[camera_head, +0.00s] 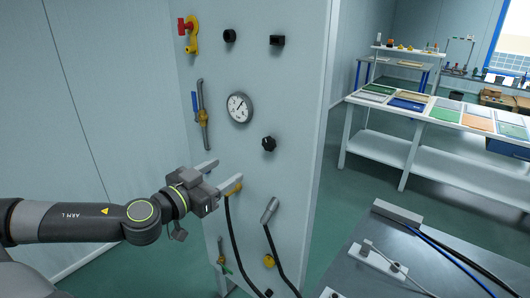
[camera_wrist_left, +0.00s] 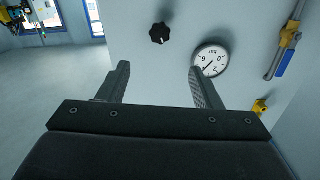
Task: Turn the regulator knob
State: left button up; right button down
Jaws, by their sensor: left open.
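The regulator knob, a black lobed knob (camera_head: 269,143), is mounted on the pale upright panel (camera_head: 290,100), below and to the right of a round white gauge (camera_head: 239,107). In the left wrist view the knob (camera_wrist_left: 160,33) shows beyond the fingertips, with the gauge (camera_wrist_left: 210,60) to its right. My left gripper (camera_head: 221,174) is open and empty, in front of the panel, lower and to the left of the knob in the head view. Its two fingers (camera_wrist_left: 159,70) are spread apart and do not touch the knob. My right gripper is not in view.
The panel also carries a red-handled yellow valve (camera_head: 190,34), two small black fittings (camera_head: 229,36), a blue-handled pipe valve (camera_head: 202,115) and hanging black hoses (camera_head: 272,250). A grey bench (camera_head: 365,235) stands at the lower right. A white table (camera_head: 440,115) stands behind.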

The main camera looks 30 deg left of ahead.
aim_at(267, 145)
pick_arm(q)
jog(key=shift+w+d+b, duration=0.2)
jog(key=shift+w+b, duration=0.55)
jog(key=shift+w, duration=1.85)
jog(key=shift+w+d+b, duration=0.2)
jog(key=shift+w+b, duration=0.6)
jog(key=shift+w, duration=1.8)
jog(key=shift+w+d+b, duration=0.2)
jog(key=shift+w+b, duration=0.55)
jog(key=shift+w, duration=1.85)
jog(key=c, duration=1)
jog(key=shift+m, duration=0.3)
